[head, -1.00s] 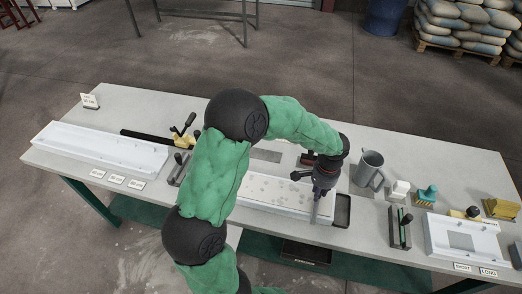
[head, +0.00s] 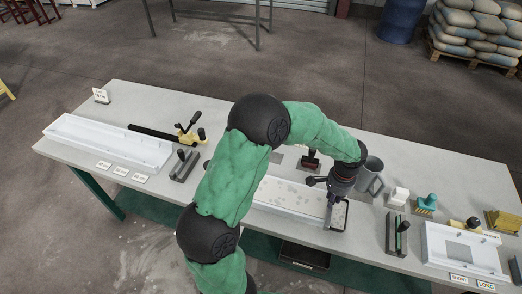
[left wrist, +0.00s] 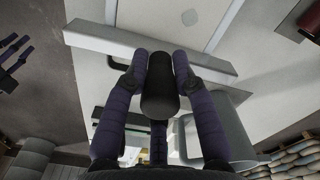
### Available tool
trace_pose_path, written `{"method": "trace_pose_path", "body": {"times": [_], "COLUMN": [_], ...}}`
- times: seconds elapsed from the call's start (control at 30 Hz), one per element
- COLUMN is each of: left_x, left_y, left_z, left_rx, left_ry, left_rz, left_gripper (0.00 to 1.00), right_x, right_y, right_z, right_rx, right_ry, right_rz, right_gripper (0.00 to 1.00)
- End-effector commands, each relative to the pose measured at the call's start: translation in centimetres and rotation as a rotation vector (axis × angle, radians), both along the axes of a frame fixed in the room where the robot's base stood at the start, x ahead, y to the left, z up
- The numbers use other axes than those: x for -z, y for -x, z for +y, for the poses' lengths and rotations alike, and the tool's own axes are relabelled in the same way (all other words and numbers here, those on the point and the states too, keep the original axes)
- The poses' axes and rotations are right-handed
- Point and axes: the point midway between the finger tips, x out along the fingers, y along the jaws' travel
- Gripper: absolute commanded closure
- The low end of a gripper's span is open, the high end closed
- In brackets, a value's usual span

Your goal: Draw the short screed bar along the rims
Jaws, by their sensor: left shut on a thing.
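My left gripper (head: 338,192) is at the right end of a long white mould (head: 285,210) in the middle of the bench. Pale, speckled fill lies in the mould. In the left wrist view the left gripper (left wrist: 160,75) is shut on the black handle (left wrist: 160,98) of a grey screed bar (left wrist: 105,40). The bar lies across the mould's end; whether it touches both rims cannot be told. Dark spread fingers, apparently my right gripper (left wrist: 14,56), show at the left wrist view's left edge.
A grey mug (head: 371,178) stands close to the right of the gripper. Further right are a white block (head: 398,197), a teal-handled tool (head: 427,204) and a smaller white mould (head: 440,255). A long empty white mould (head: 105,145) lies at the left.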

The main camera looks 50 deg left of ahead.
Motion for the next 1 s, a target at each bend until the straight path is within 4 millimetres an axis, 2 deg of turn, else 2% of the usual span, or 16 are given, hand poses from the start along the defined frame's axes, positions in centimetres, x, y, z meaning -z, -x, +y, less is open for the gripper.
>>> {"method": "trace_pose_path", "body": {"times": [0.23,1.0], "left_x": [-0.8,-7.1], "left_y": [0.0,0.0], "left_z": [0.0,0.0], "left_rx": [0.0,0.0], "left_ry": [0.0,-0.001], "left_rz": [-0.001,-0.002], "left_gripper": [1.0,1.0], "right_x": [-0.6,-5.2], "right_y": [0.0,0.0], "right_z": [0.0,0.0], "right_rx": [0.0,0.0], "right_ry": [0.0,0.0], "right_rz": [0.001,0.0], "right_gripper": [0.6,0.6]}}
